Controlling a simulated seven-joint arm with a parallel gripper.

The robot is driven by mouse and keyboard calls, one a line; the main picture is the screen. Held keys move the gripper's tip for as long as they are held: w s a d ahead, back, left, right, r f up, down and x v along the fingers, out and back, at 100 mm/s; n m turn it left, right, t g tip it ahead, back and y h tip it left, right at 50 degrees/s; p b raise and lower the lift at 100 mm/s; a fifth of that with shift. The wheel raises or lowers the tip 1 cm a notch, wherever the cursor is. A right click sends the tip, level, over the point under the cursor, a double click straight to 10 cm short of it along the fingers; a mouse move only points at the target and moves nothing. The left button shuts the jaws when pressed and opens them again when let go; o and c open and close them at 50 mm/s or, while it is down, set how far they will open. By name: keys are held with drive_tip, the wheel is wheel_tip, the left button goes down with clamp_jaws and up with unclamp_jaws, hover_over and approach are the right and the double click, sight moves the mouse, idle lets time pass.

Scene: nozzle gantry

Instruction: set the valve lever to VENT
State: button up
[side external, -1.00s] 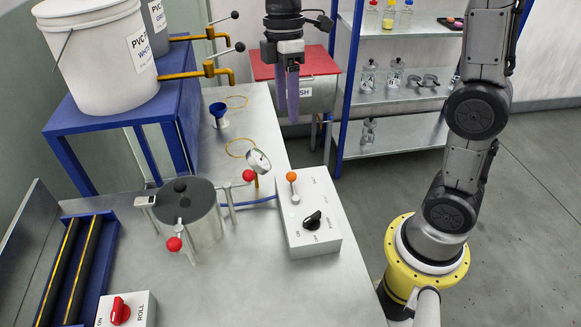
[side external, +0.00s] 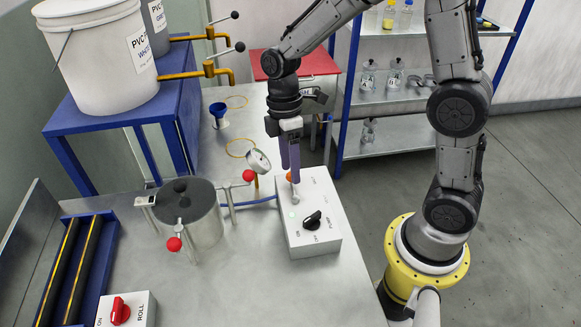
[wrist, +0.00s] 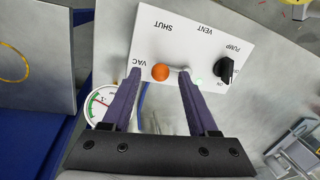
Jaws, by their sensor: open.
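The valve lever has an orange ball knob (wrist: 160,72) on a short metal arm, on top of a white control box (side external: 312,232). In the wrist view the lever points from its pivot toward the VAC label; SHUT and VENT are printed farther around the pivot. My gripper (side external: 290,177) is open and points down at the lever from above. In the wrist view its two purple fingers stand on either side of the knob. I cannot tell whether either finger touches it. In the side view the fingers partly hide the knob.
A black PUMP switch (side external: 312,219) and a green light (side external: 294,214) are on the same box. Beside it stand a pressure gauge (side external: 259,161) and a metal pot (side external: 190,212) with red-knobbed handles. The bench front right of the pot is clear.

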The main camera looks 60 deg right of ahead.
drive_tip(key=shift+s+f, duration=0.1)
drive_tip(key=shift+f, duration=0.45)
clamp_jaws()
